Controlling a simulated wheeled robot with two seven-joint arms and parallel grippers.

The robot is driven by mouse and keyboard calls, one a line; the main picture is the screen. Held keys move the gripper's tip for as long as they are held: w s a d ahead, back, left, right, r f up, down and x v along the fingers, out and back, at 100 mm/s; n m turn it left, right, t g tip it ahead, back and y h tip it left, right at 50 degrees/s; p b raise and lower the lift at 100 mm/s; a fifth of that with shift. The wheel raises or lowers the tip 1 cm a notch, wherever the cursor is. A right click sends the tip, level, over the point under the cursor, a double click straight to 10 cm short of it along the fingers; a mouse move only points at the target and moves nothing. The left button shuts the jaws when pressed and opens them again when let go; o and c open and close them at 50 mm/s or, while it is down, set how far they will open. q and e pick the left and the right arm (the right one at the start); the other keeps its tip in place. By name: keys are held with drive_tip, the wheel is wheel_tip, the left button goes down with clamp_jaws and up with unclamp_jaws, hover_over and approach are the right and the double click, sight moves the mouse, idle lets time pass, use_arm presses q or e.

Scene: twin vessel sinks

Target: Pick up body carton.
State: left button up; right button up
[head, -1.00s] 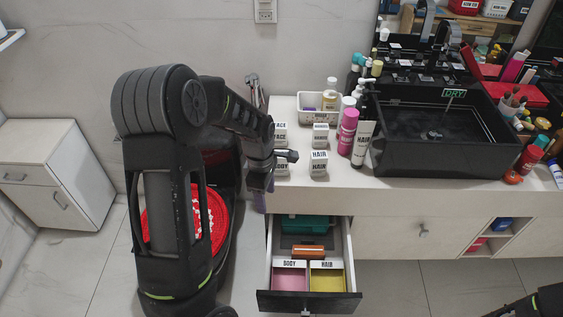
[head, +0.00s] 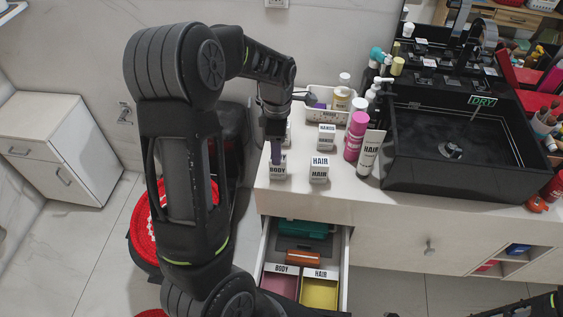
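The body carton (head: 278,172) is a small white box with dark BODY lettering, upright near the counter's left front edge. My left gripper (head: 276,158) points down directly above and behind its top, hiding part of it. I cannot tell whether the fingers are open or shut, or whether they touch the carton. Only a part of my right arm shows at the bottom right corner; its gripper is not visible.
A HAIR carton (head: 319,170) stands just right of the body carton, with a HANDS carton (head: 326,137) behind it. The open drawer (head: 300,262) below has labelled BODY and HAIR bins.

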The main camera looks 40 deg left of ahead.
use_arm(q)
drive_tip(key=shift+f, duration=1.35)
drive_tip(key=shift+s+f+p, duration=0.1)
drive_tip(key=shift+f+p, duration=0.35)
drive_tip(key=shift+f, duration=0.05)
wheel_tip(320, 180, down, 4)
drive_tip(key=shift+f+p, duration=0.1)
drive_tip(key=shift+p, duration=0.35)
drive_tip(key=shift+d, duration=0.1)
clamp_jaws()
